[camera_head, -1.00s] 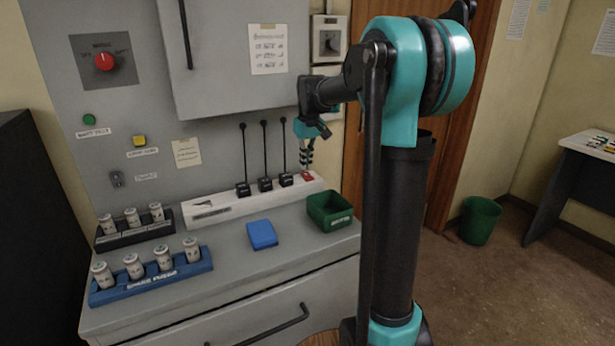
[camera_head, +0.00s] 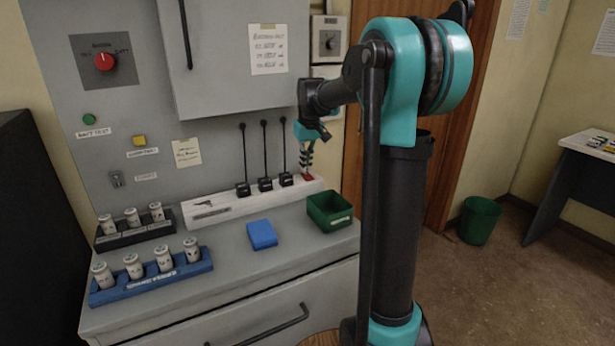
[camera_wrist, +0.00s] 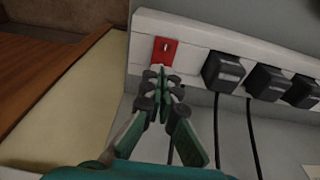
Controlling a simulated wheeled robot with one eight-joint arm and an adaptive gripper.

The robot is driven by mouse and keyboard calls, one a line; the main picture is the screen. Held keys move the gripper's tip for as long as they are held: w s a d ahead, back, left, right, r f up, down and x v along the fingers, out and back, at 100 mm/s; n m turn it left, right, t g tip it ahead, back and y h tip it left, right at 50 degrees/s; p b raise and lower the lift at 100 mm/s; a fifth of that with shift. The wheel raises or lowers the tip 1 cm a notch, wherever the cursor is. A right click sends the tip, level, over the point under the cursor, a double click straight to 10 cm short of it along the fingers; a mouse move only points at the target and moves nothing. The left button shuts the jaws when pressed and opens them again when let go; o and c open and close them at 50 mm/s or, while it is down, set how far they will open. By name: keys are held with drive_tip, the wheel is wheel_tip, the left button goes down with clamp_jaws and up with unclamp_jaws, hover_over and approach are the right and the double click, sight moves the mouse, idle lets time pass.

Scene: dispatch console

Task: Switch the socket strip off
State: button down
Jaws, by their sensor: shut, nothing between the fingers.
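The white socket strip (camera_head: 229,207) lies along the back of the grey console top, with several black plugs in it. Its red switch (camera_wrist: 164,52) is at one end of the strip, the right end in the head view (camera_head: 308,177). My gripper (camera_wrist: 160,72) is shut and empty, with its fingertips right at the lower edge of the red switch in the wrist view. In the head view my gripper (camera_head: 306,172) points down onto the switch and partly hides it. I cannot tell whether the tips press on it.
A green bin (camera_head: 330,222) stands just in front of the switch end. A blue box (camera_head: 262,235) lies in front of the strip. Black plugs (camera_head: 265,184) with upright cords stand left of my gripper. Racks of white jars (camera_head: 150,281) are at the left.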

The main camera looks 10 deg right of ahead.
sight(306, 174)
drive_tip(key=shift+f, duration=0.6)
idle(0.3)
drive_tip(key=shift+r, duration=3.55)
